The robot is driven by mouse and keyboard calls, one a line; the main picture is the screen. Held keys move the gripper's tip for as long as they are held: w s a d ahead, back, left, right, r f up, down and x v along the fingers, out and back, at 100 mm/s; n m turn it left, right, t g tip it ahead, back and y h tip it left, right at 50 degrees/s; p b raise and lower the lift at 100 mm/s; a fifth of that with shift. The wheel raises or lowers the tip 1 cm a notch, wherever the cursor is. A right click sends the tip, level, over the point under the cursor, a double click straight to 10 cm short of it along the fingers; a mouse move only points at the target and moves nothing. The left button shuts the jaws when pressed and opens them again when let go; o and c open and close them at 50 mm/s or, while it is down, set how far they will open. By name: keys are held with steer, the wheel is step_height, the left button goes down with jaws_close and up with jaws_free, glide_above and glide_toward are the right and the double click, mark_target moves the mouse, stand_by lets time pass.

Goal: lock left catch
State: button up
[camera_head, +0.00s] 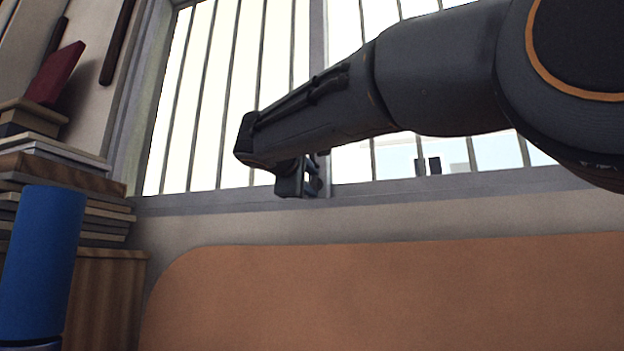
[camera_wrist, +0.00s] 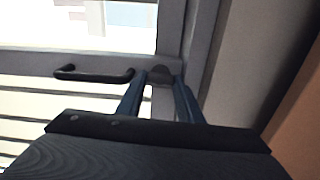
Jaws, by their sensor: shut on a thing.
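The left catch (camera_wrist: 160,76) shows in the wrist view as a small dark grey piece on the grey window frame (camera_wrist: 175,30). My gripper (camera_wrist: 160,88) has its two blue fingers on either side of it, shut on it. In the head view my gripper (camera_head: 313,178) is at the lower part of the window's middle upright, just above the sill. The catch cannot be made out there, as my gripper and wrist cover that spot.
A dark bar handle (camera_wrist: 95,74) is on the frame beside the catch. Bars cross the bright window (camera_head: 215,100). Two small dark pieces (camera_head: 427,166) show at the window's lower right. An orange rounded panel (camera_head: 390,295) lies below; books (camera_head: 70,185) and a blue cylinder (camera_head: 42,260) are at left.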

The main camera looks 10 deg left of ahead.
steer(key=shift+n, duration=0.5)
steer(key=o, duration=1.1)
steer(key=shift+f, duration=0.1)
